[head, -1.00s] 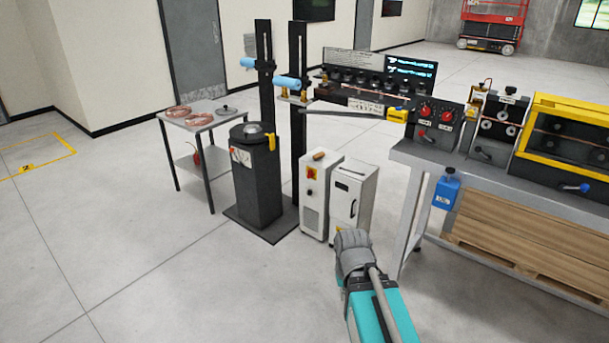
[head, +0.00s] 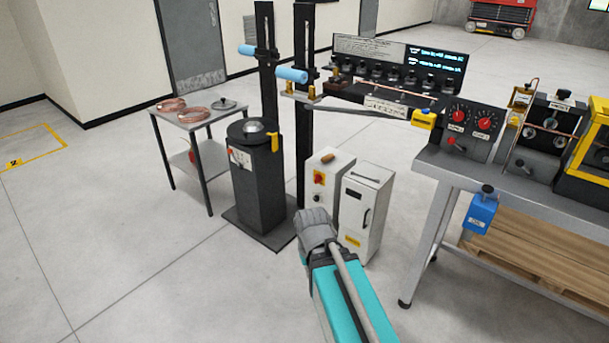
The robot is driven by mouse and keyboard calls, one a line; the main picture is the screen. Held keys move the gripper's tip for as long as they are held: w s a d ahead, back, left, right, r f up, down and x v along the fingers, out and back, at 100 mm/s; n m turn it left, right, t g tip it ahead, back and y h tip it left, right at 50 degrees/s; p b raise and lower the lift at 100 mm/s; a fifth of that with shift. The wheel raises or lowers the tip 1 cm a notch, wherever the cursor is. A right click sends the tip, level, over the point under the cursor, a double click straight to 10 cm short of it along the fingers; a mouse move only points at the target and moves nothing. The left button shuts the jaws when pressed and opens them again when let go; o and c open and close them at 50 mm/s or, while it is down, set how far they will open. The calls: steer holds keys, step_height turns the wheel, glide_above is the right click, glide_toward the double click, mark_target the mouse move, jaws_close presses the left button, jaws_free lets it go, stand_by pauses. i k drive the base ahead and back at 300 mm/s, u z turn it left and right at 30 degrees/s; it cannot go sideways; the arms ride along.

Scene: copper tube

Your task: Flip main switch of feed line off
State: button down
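A red rotary switch on a yellow plate (head: 319,177) sits on the front of a white cabinet (head: 325,160). It looks like a main switch, but its handle position is too small to read. My gripper (head: 312,222) is low in front of the cabinets, seen from behind, and hides part of their lower fronts. It appears apart from the switch, below it in the picture. Its fingertips are hidden, so I cannot tell whether it is open or shut.
A second white cabinet (head: 366,215) stands right of the first. A black pedestal (head: 258,188) stands to the left, beside a small table (head: 197,117) with copper coils. A grey workbench (head: 455,170) with control boxes and a blue box (head: 479,213) is on the right. The floor in front is clear.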

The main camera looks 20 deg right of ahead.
mark_target(318, 178)
steer(key=u, duration=0.1)
steer(key=i, duration=1.5)
steer(key=z, duration=0.15)
